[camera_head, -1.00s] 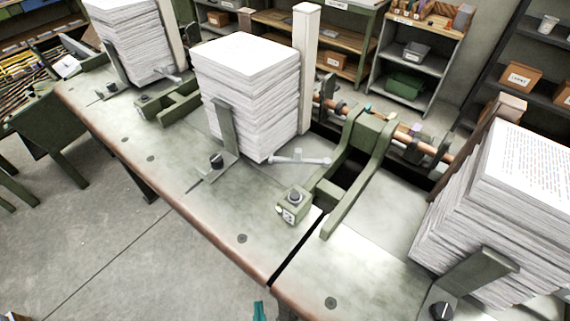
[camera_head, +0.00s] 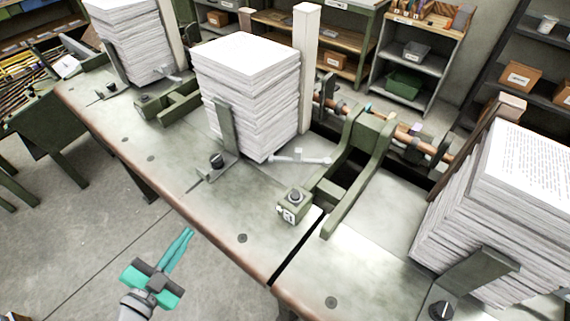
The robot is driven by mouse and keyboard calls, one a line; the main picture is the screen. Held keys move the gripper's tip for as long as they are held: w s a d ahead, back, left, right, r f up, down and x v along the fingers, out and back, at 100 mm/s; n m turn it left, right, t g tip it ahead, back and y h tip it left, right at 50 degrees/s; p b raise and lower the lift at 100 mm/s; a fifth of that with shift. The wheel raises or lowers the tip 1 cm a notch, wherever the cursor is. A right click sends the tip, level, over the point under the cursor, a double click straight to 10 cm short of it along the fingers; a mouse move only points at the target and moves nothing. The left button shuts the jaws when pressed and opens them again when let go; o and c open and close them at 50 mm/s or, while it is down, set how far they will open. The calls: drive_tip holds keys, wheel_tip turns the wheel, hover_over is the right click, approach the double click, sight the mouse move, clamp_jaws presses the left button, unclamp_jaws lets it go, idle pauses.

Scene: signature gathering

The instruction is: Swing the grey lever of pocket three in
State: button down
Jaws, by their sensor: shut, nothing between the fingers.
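A grey lever (camera_head: 300,157) lies at the foot of the middle paper stack (camera_head: 250,95), sticking out to the right over the machine bed. Another grey lever (camera_head: 170,76) shows partly beside the left stack (camera_head: 132,40). I see no pocket numbers, so I cannot tell which pocket is three. My gripper (camera_head: 188,232), with teal fingers, is shut and empty. It appears in front of the machine's front edge, at lower left, well apart from the levers, its fingers pointing up and right.
The green machine bed (camera_head: 225,208) runs diagonally, with knobbed upright plates (camera_head: 225,128) in front of the stacks. A box with a knob (camera_head: 293,203) stands near the middle lever. A large stack (camera_head: 490,215) fills the right. Open floor (camera_head: 60,240) lies at lower left.

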drive_tip(key=w+d+r+m+h, duration=0.1)
drive_tip(key=d+m, duration=0.1)
drive_tip(key=w+d+r+m+h, duration=0.1)
drive_tip(key=r+m, duration=0.1)
drive_tip(key=m, duration=0.1)
drive_tip(key=w+d+r+m+h, duration=0.1)
drive_tip(key=d+r+m+h, duration=0.1)
drive_tip(key=shift+w+d+m+g, duration=0.2)
drive_tip(key=shift+d+m+g, duration=0.1)
drive_tip(key=shift+m+g, duration=0.1)
drive_tip(key=w+d+r+m+g+h, duration=0.1)
drive_tip(key=d+m, duration=0.2)
drive_tip(key=w+d+r+m+g+h, duration=0.1)
drive_tip(key=d+m+h, duration=0.1)
drive_tip(key=d+m, duration=0.1)
drive_tip(key=w+d+r+m+h, duration=0.1)
drive_tip(key=d+m+h, duration=0.1)
drive_tip(key=d, duration=0.3)
drive_tip(key=shift+w+d+r+m+g, duration=0.2)
drive_tip(key=shift+m+g, duration=0.2)
drive_tip(key=shift+m, duration=0.2)
approach(299, 156)
drive_tip(key=d, duration=0.4)
drive_tip(key=shift+s, duration=0.2)
drive_tip(key=shift+w, duration=2)
